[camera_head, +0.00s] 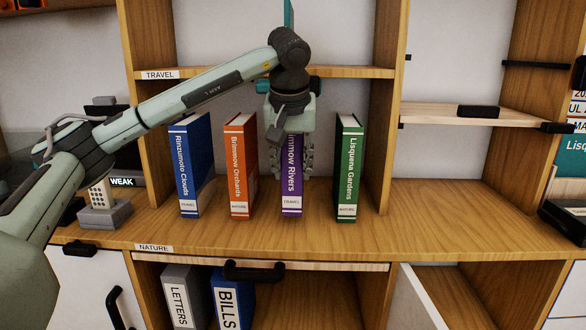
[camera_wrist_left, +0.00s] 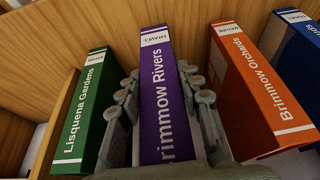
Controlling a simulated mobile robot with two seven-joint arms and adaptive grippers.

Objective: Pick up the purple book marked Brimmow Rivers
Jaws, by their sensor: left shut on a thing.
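The purple book marked Brimmow Rivers (camera_head: 292,187) stands upright on the shelf labelled Nature, with a Travel sticker low on its spine. My left gripper (camera_head: 292,160) comes down from above and is shut on it, one finger on each side. The gripper hides the top of the book in the head view. In the left wrist view the purple book (camera_wrist_left: 163,95) sits between the fingers of my left gripper (camera_wrist_left: 163,110). My right gripper is not in view.
An orange book, Brimmow Orchards (camera_head: 240,165), and a blue book, Rinzumolo Clouds (camera_head: 191,165), stand left of it. A green book, Lisquena Gardens (camera_head: 348,167), stands right. The upper shelf board labelled Travel (camera_head: 350,72) is above. Shelf space right of the green book is bare.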

